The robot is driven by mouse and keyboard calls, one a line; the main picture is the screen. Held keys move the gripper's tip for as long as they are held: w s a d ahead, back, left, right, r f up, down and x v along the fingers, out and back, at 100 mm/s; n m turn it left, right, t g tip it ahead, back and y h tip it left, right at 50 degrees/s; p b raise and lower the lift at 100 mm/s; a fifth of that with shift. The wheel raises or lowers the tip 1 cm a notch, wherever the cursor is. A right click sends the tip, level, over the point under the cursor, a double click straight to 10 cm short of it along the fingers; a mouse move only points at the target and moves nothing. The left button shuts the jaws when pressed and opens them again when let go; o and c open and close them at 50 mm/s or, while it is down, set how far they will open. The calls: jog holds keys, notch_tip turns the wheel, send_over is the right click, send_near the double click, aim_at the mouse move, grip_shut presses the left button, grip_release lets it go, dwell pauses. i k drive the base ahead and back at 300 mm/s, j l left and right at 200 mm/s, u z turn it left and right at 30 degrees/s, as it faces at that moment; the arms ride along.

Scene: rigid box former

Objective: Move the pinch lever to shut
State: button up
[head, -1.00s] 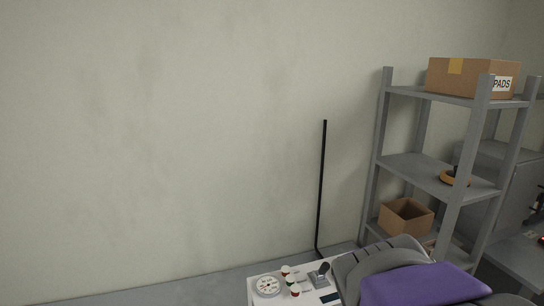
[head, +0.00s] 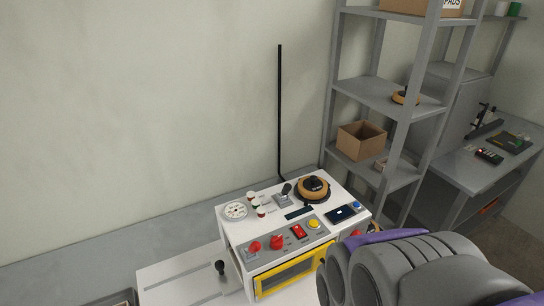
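A white machine (head: 232,232) with a control panel stands at the lower middle of the head view. A black-handled lever (head: 286,189) rises from a small grey base on its top. A second black-knobbed lever (head: 220,267) stands at the slotted white bed in front. Red knobs (head: 277,242) sit on the sloped front panel. No readable label tells which is the pinch lever. My grey and purple arm fills the lower right, beside the machine, and hides part of its right side. My gripper's fingers are not in view.
A round dial (head: 235,210), small red-and-white parts (head: 252,197) and an orange-black disc (head: 313,188) are on the machine top. A yellow-framed window (head: 290,273) is on its front. A grey shelf (head: 371,92) and a bench (head: 474,168) stand to the right.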

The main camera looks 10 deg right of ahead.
aim_at(287, 188)
jog(key=k+j+z, duration=0.3)
jog(key=j, duration=0.35)
jog(key=k+j+z, duration=0.3)
jog(key=j, duration=0.3)
jog(key=k+j+z, duration=0.25)
jog(key=k+j, duration=0.25)
